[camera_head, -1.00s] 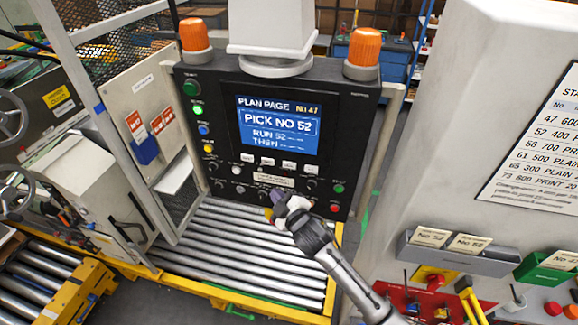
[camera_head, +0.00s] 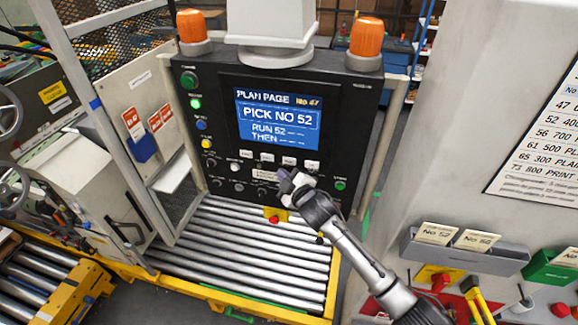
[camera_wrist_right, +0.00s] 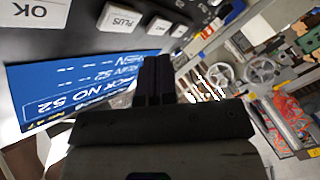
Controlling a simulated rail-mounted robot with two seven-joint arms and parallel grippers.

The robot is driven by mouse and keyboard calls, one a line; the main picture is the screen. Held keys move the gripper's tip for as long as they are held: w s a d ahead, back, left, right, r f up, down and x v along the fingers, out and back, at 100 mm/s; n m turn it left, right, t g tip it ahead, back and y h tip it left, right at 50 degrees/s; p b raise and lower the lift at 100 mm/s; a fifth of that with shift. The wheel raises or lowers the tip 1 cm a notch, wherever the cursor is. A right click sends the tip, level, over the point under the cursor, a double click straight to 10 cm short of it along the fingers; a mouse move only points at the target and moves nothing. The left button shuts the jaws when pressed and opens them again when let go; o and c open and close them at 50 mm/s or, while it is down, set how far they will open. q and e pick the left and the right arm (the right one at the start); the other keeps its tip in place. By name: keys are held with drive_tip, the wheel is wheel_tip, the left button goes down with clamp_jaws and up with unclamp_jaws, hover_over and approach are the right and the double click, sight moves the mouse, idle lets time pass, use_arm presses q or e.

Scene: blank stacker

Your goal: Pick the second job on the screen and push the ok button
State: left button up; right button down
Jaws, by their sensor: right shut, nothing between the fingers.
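The control panel's blue screen (camera_head: 278,122) reads "PLAN PAGE No 47", "PICK NO 52", "RUN 52" and "THEN". It also shows upside down in the right wrist view (camera_wrist_right: 80,85). A row of white buttons sits under the screen. The wrist view shows the OK button (camera_wrist_right: 36,13) at the upper left and the PLUS button (camera_wrist_right: 120,20) beside it. My right gripper (camera_head: 287,181) is shut and empty, just below the right part of the button row. Its closed fingers show in the wrist view (camera_wrist_right: 153,76). Contact with any button cannot be told. My left gripper is out of view.
A roller conveyor (camera_head: 230,255) with a yellow frame runs below the panel. Orange beacons (camera_head: 194,27) top the panel. At right, a pale cabinet carries a printed list (camera_head: 545,150) and a grey card holder (camera_head: 465,255). A red button (camera_head: 274,219) sits below the panel.

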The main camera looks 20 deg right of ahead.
sight(287, 168)
drive_tip(key=shift+w+d+b, duration=0.15)
drive_tip(key=shift+w+d, duration=0.15)
drive_tip(key=shift+w, duration=0.25)
drive_tip(key=shift+w+d+b, duration=0.15)
drive_tip(key=shift+w+d, duration=0.15)
drive_tip(key=shift+w, duration=0.2)
idle(0.8)
idle(0.6)
drive_tip(key=shift+w, duration=0.15)
drive_tip(key=shift+w+d, duration=0.2)
drive_tip(key=shift+w, duration=0.05)
idle(0.4)
